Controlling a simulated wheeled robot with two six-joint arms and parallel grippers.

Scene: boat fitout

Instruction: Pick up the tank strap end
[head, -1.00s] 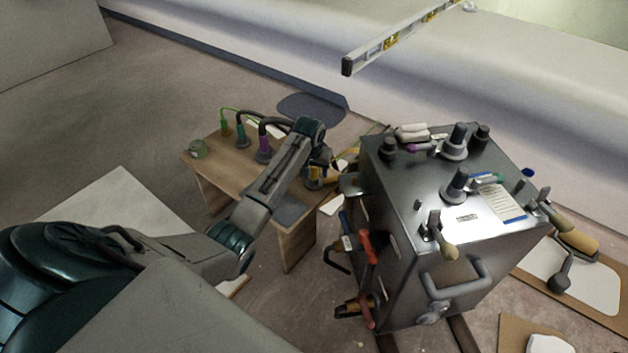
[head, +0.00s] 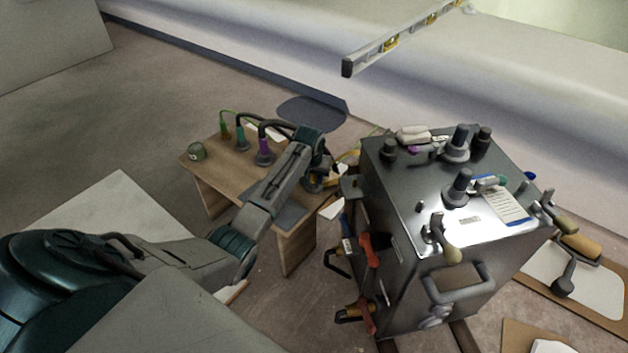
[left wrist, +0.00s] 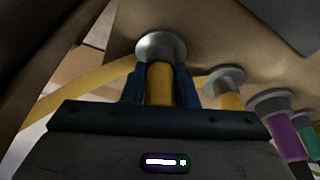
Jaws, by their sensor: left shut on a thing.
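The tank strap end (left wrist: 160,82) looks like a yellow piece below a round grey metal cap in the left wrist view. The blue fingers of my left gripper (left wrist: 160,90) stand on both sides of it and are shut on it. A yellow strap (left wrist: 85,88) runs off to the left behind the gripper. In the head view, my left gripper (head: 333,180) is mostly hidden behind its own arm, at the right edge of the small wooden table (head: 222,167). My right gripper is not in view.
A metal tank (head: 400,185) with fittings on top stands just right of my left gripper. Red-handled tools (head: 367,250) hang on its near-left side. Green and purple plugs with cables (head: 264,150) stand on the table. The floor to the left is open.

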